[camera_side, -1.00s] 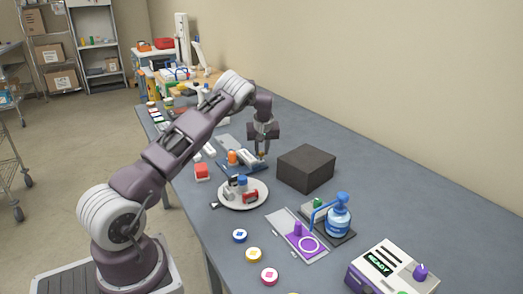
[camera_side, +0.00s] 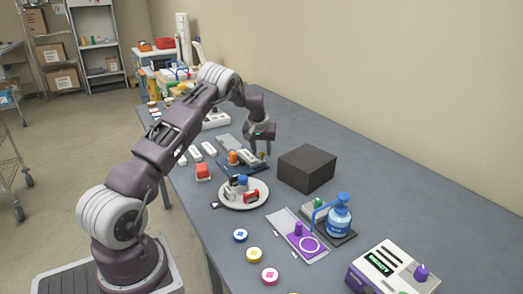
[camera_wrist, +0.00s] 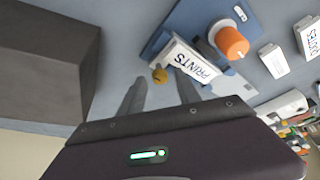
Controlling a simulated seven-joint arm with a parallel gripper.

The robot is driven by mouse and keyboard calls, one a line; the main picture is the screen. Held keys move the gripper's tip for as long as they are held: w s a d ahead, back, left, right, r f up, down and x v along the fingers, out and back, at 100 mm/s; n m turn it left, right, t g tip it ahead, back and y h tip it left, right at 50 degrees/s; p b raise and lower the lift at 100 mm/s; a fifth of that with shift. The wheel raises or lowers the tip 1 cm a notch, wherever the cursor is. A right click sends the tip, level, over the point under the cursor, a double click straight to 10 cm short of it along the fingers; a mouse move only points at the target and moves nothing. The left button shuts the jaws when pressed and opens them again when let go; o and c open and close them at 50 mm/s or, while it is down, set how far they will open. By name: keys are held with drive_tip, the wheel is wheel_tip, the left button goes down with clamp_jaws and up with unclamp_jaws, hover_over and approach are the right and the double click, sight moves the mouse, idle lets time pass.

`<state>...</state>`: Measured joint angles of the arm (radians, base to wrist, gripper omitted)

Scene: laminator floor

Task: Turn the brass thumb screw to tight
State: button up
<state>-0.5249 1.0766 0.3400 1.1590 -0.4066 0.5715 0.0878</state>
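The brass thumb screw (camera_wrist: 159,76) is a small gold knob at the end of a white block labelled PRINTS (camera_wrist: 190,62). The block sits by a blue plate (camera_wrist: 178,24) with an orange knob (camera_wrist: 228,40). In the side view the screw (camera_side: 262,155) is tiny and its setting cannot be read. My gripper (camera_wrist: 160,88) is open and empty, its two fingers spread. The screw shows between and beyond the fingertips, apart from them. In the side view my gripper (camera_side: 262,148) hangs just above the screw.
A dark box (camera_side: 307,168) stands close to the right of the gripper. A white plate (camera_side: 256,204) of small parts is nearer the camera. A blue pump bottle (camera_side: 338,215) and a machine reading READY (camera_side: 390,268) stand farther right. White blocks (camera_side: 209,149) lie to the left.

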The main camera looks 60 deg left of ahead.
drive_tip(key=v, duration=0.7)
drive_tip(key=shift+r, duration=0.1)
